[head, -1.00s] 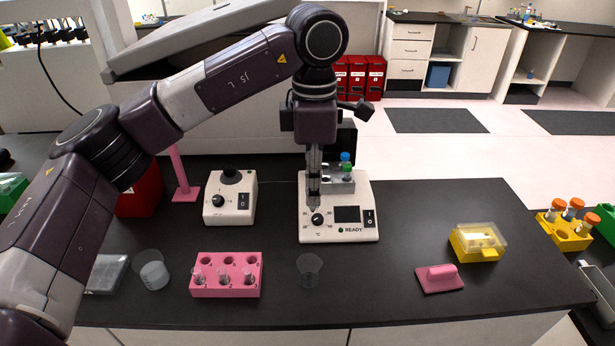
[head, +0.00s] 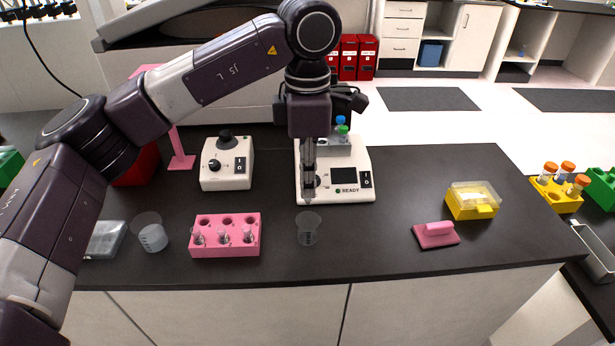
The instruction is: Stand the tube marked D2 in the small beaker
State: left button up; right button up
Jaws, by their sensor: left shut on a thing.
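My left gripper (head: 308,172) points straight down in front of the READY instrument. It is shut on a slim, clear tube (head: 308,196), mostly hidden by the fingers; its marking cannot be read. The small clear beaker (head: 308,229) stands upright on the counter, just below the held tube in the picture. The tube appears above and apart from it. A pink rack (head: 226,245) left of the beaker holds several clear tubes in its front row; their marks are too small to read. My right gripper is not in view.
The READY instrument (head: 349,191) holds blue- and green-capped tubes. A white dial device (head: 227,178) stands left of it. A larger beaker (head: 152,235) stands left of the rack. A pink block (head: 436,234) and yellow box (head: 473,204) lie right.

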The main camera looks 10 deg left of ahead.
aim_at(307, 203)
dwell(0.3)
pick_arm(q)
jog(key=shift+f+b, duration=1.75)
jog(key=shift+f, duration=0.85)
jog(key=shift+f+b, duration=1.25)
jog(key=shift+f, duration=0.15)
jog(key=o, duration=0.8)
jog(key=shift+f, duration=0.1)
